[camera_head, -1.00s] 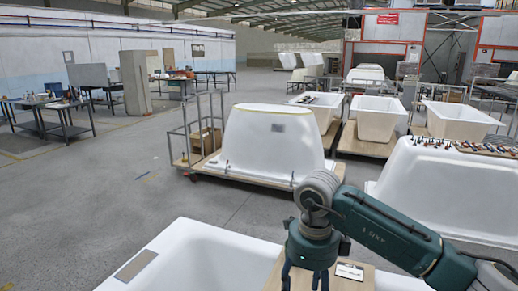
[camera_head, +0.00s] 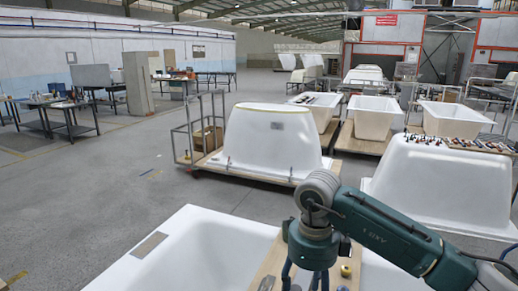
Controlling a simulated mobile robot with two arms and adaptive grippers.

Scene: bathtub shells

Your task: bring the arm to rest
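My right arm (camera_head: 385,230) comes in from the lower right and bends down at a grey and teal wrist. Its gripper (camera_head: 304,281) hangs over a wooden board (camera_head: 262,264) that lies across the nearest white bathtub shell (camera_head: 190,240). The fingertips are cut off by the bottom edge, so I cannot tell whether they are open or shut, or whether they touch anything. A small gold-coloured piece (camera_head: 345,270) shows beside the gripper, over the board. My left arm and gripper are not in view.
An upturned white tub (camera_head: 270,145) stands on a wheeled cart ahead. Another white shell (camera_head: 440,190), carrying many small fittings, stands at the right. More tubs on wooden bases (camera_head: 375,118) stand behind. Worktables (camera_head: 60,110) are at the left. The grey floor (camera_head: 95,205) is open at the left.

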